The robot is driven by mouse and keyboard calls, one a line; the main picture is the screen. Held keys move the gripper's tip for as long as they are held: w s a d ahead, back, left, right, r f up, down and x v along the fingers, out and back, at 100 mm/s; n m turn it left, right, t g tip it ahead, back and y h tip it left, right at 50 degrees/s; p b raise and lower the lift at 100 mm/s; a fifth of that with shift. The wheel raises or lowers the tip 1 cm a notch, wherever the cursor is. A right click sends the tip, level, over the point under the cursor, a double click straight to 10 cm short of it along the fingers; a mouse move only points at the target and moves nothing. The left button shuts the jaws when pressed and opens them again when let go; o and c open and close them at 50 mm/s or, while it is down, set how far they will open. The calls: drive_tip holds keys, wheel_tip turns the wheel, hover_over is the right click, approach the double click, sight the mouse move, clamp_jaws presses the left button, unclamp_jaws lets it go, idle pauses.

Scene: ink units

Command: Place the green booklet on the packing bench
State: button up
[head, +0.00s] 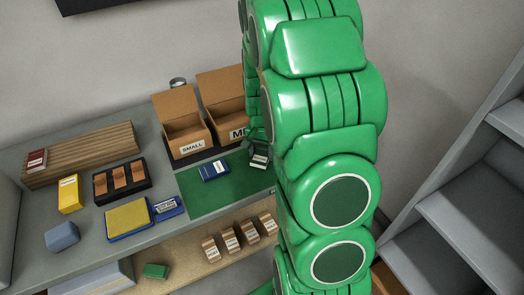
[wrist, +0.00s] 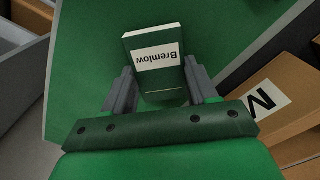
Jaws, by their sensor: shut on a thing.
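A dark green booklet (wrist: 154,48) with a white label reading "Bremlow" lies between the two fingers of my gripper (wrist: 157,82) in the wrist view. The fingers are shut on it, one on each side. In the head view the booklet (head: 260,160) shows only partly, at the right of the green mat (head: 212,199), with my arm hiding much of the gripper. The mat lies on the grey packing bench (head: 88,222). I cannot tell whether the booklet touches the mat.
A blue booklet (head: 214,170) lies on the mat. Two open cartons, one marked SMALL (head: 190,147), stand behind it. A yellow-and-blue pad (head: 129,217) and a dark tray (head: 122,184) are left. A shelf below holds several small boxes and a green one (head: 155,271).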

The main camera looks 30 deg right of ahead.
sight(262, 154)
drive_tip(key=shift+f, duration=0.15)
drive_tip(key=o, duration=1.1)
drive_tip(key=shift+c, duration=0.2)
wheel_tip(262, 154, up, 12)
drive_tip(key=s+a+r+n, duration=0.3)
drive_tip(key=s+a, duration=0.1)
drive_tip(key=s, duration=0.6)
drive_tip(key=s+a+r+n+g, duration=0.1)
drive_tip(key=s+a+r+n, duration=0.2)
drive_tip(key=s, duration=0.7)
drive_tip(key=s+a+r+n, duration=0.3)
drive_tip(key=s+a, duration=0.4)
drive_tip(key=s, duration=0.3)
drive_tip(key=shift+r+g, duration=0.2)
drive_tip(key=shift+g, duration=0.2)
drive_tip(key=shift+s+a, duration=0.1)
